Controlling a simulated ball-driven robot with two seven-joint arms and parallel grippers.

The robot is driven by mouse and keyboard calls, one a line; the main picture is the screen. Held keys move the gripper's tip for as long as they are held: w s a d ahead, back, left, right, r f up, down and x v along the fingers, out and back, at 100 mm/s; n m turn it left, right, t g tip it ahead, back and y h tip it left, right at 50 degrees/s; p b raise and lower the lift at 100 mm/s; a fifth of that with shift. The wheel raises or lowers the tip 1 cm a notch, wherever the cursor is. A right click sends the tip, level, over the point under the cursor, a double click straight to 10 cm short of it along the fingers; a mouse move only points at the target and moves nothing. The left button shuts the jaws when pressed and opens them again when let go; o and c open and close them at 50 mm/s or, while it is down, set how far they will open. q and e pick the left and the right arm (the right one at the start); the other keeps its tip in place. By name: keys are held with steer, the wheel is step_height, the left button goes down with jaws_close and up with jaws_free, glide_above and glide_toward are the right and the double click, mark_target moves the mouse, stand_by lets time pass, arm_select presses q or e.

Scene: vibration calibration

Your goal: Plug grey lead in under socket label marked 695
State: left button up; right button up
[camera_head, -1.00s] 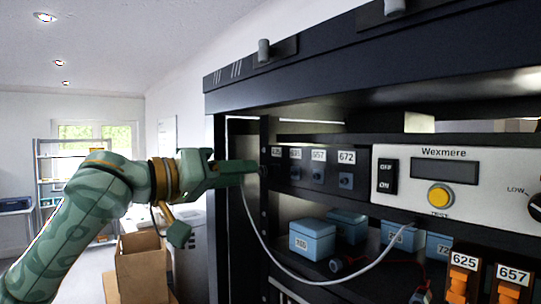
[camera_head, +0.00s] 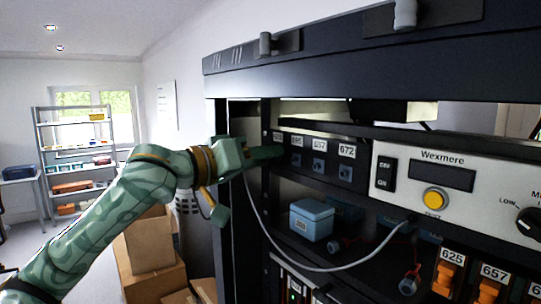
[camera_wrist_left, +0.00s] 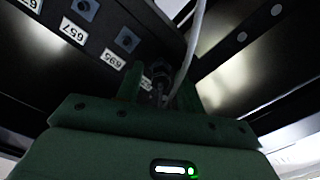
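My left gripper (camera_head: 274,152) reaches in from the left to the left end of the black socket panel. In the left wrist view its two fingers (camera_wrist_left: 160,84) stand apart, one on each side of a dark plug, with a narrow gap. The plug (camera_wrist_left: 160,74) is at the leftmost socket position; how deep it sits is hidden. The grey lead (camera_head: 262,222) hangs from there in a loop to the right. The label 695 (camera_head: 296,141) is second from the left. Its socket (camera_head: 296,159) is empty and also shows in the left wrist view (camera_wrist_left: 127,40). My right gripper is out of view.
Labels 657 (camera_head: 319,146) and 672 (camera_head: 347,151) have blue sockets below them. The Wexmere unit (camera_head: 441,177) is to the right. A blue box (camera_head: 311,220) stands on the shelf below. The rack's black upright (camera_head: 220,200) is close beside my arm.

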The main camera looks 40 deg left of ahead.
arm_select(q)
jaws_close()
steer(key=shift+n+p, duration=0.8)
steer(key=shift+n, duration=0.8)
steer(key=shift+n, duration=0.4)
steer(key=shift+n+p, duration=2)
